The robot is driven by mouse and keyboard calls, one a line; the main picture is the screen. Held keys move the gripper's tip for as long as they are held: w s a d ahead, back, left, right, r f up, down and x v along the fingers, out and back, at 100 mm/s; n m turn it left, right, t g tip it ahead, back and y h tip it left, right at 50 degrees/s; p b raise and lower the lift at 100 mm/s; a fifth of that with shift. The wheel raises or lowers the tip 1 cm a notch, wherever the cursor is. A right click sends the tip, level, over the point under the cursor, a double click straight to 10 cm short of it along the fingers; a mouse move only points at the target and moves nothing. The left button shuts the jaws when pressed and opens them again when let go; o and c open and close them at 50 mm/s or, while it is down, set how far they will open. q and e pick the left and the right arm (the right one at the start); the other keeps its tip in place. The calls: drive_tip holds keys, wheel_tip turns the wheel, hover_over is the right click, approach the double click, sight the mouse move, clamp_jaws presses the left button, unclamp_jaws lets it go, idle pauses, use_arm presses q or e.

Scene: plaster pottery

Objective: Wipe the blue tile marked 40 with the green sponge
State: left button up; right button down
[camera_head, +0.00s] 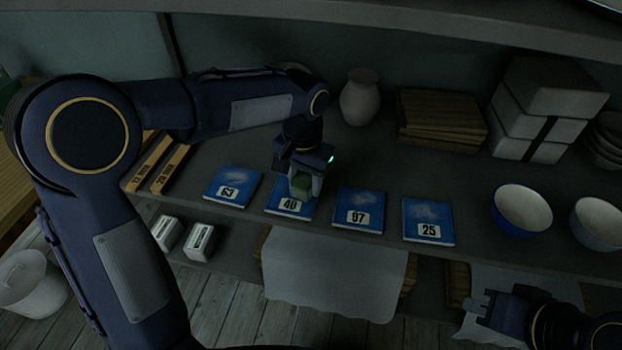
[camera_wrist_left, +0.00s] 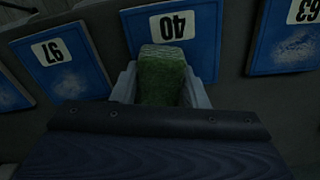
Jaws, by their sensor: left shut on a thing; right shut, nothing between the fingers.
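The blue tile marked 40 (camera_head: 282,208) lies on the shelf between the tiles marked 63 and 97; it also shows in the left wrist view (camera_wrist_left: 205,47). My left gripper (camera_head: 302,185) is shut on the green sponge (camera_head: 300,187) and is over this tile. In the left wrist view the sponge (camera_wrist_left: 161,75) sits between the two fingers, its end at the tile just by the number. I cannot tell whether it touches the tile. The tile's upper part is hidden by the gripper in the head view. My right gripper (camera_head: 478,303) is shut and empty, low at the right.
The tile marked 63 (camera_head: 232,185) is left of tile 40; tiles 97 (camera_head: 359,208) and 25 (camera_head: 428,218) are to its right, with whitish smudges. Bowls (camera_head: 522,209) stand further right. A vase (camera_head: 359,97), boards (camera_head: 440,115) and white boxes (camera_head: 545,100) stand behind.

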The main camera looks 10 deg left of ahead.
use_arm(q)
drive_tip(key=shift+a+f, duration=0.2)
drive_tip(key=shift+a, duration=0.45)
drive_tip(key=shift+a+f, duration=0.15)
drive_tip(key=shift+a, duration=0.45)
drive_tip(key=shift+r, duration=0.1)
wheel_tip(320, 180, up, 6)
drive_tip(key=p, duration=0.6)
drive_tip(key=shift+d, duration=0.1)
drive_tip(key=shift+r, duration=0.1)
